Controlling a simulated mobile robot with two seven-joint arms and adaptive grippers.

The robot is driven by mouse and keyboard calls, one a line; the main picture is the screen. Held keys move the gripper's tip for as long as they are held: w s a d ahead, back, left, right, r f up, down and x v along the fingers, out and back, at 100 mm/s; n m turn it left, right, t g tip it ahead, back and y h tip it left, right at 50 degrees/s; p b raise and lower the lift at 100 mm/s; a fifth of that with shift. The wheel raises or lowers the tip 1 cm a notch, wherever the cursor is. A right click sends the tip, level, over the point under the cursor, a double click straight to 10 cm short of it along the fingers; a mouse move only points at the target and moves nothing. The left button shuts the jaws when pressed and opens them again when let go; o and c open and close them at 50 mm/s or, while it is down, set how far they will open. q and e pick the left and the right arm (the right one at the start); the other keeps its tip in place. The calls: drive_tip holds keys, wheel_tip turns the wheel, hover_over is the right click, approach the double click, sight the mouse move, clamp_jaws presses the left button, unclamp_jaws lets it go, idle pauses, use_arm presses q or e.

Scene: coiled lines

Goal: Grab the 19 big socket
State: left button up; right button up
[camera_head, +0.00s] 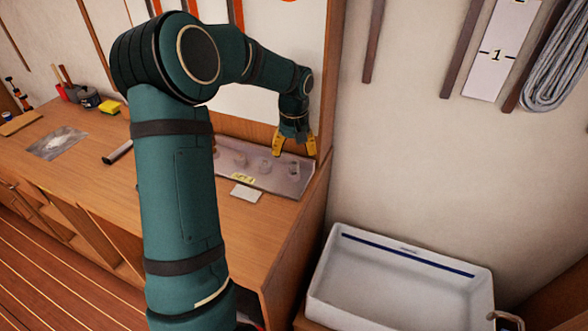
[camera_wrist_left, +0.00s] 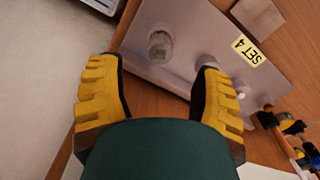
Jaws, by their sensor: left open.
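A grey metal tray (camera_head: 285,186) with a yellow "SET 4" label (camera_head: 243,179) lies at the right end of the wooden bench and holds a row of several sockets. The end socket (camera_head: 294,168) is the rightmost; it looks the largest in the left wrist view (camera_wrist_left: 159,46). Another socket (camera_head: 265,164) stands to its left. No size marks are readable, so I cannot tell which is the 19. My left gripper (camera_head: 295,149) is open and empty above the tray's right end. In the left wrist view its yellow fingers (camera_wrist_left: 156,78) are spread, with the end socket beyond the gap.
A pale card (camera_head: 246,192) lies at the tray's front edge. A wooden panel closes the bench's right end, close to the tray. A white sink (camera_head: 400,285) stands beyond it. A dark cylinder (camera_head: 118,152) and a yellow sponge (camera_head: 110,107) are left on the bench (camera_head: 62,186).

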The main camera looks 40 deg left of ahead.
sight(294, 167)
use_arm(q)
drive_tip(key=f, duration=0.2)
drive_tip(key=f+b, duration=0.1)
drive_tip(key=f, duration=0.2)
drive_tip(key=shift+s+d+f, duration=0.15)
drive_tip(key=shift+s+f, duration=0.05)
drive_tip(key=shift+f, duration=0.1)
drive_tip(key=shift+r, duration=0.1)
clamp_jaws()
